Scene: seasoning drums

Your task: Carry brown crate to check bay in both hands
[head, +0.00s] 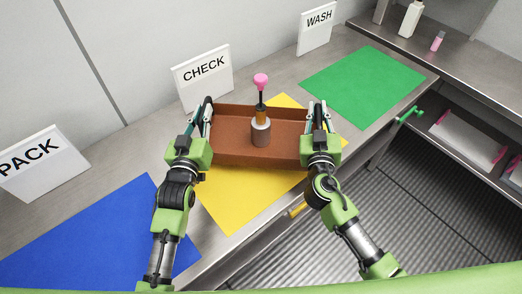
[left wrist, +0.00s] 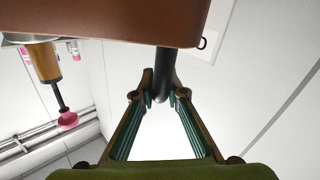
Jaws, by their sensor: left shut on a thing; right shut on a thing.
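The brown crate (head: 245,158) is in the middle of the head view, over the yellow mat (head: 232,205) in front of the CHECK sign (head: 203,75). I cannot tell whether it touches the mat. A grey cylinder (head: 261,134) with an orange top, black stem and pink knob stands upright in the crate. My left gripper (head: 207,112) is shut on the crate's left end; in the left wrist view its fingers (left wrist: 160,95) close around a black bar-like handle under the brown crate wall (left wrist: 110,18). My right gripper (head: 318,114) is shut on the right end; its grip is partly hidden.
A blue mat (head: 105,240) with a PACK sign (head: 42,163) lies at left. A green mat (head: 362,82) with a WASH sign (head: 317,27) lies at back right. A shelf with bottles (head: 411,19) stands at far right. The counter's front edge runs beneath my right arm.

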